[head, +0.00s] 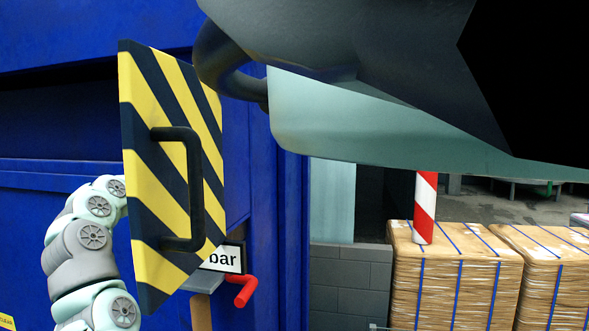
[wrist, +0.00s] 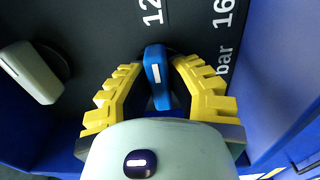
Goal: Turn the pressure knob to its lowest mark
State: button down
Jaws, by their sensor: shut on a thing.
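The pressure knob (wrist: 157,68) is a blue bar-shaped grip with a white line, at the top middle of the wrist view. Its line runs almost upright in the picture, tilted slightly. My gripper (wrist: 158,75) has its yellow ribbed fingers on both sides of the knob and is shut on it. White "12", "16" and "bar" markings show on the dark panel (wrist: 185,25) beyond it. The other scale marks are hidden or out of view.
A pale grey lever or knob (wrist: 32,72) sits on the panel left of my gripper. A yellow-black striped door (head: 170,190) with a black handle (head: 195,190) stands open in the head view. A red handle (head: 243,290) projects below. Wrapped pallets (head: 455,280) stand right.

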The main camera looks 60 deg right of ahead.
jog(key=shift+s+d, duration=0.2)
jog(key=c, duration=1.2)
grip_release()
jog(key=o, duration=0.3)
jog(key=shift+w, duration=0.1)
jog(key=shift+a, duration=0.1)
jog(key=shift+a, duration=0.1)
jog(key=shift+a, duration=0.15)
jog(key=v, duration=1.1)
jog(key=shift+a, duration=0.2)
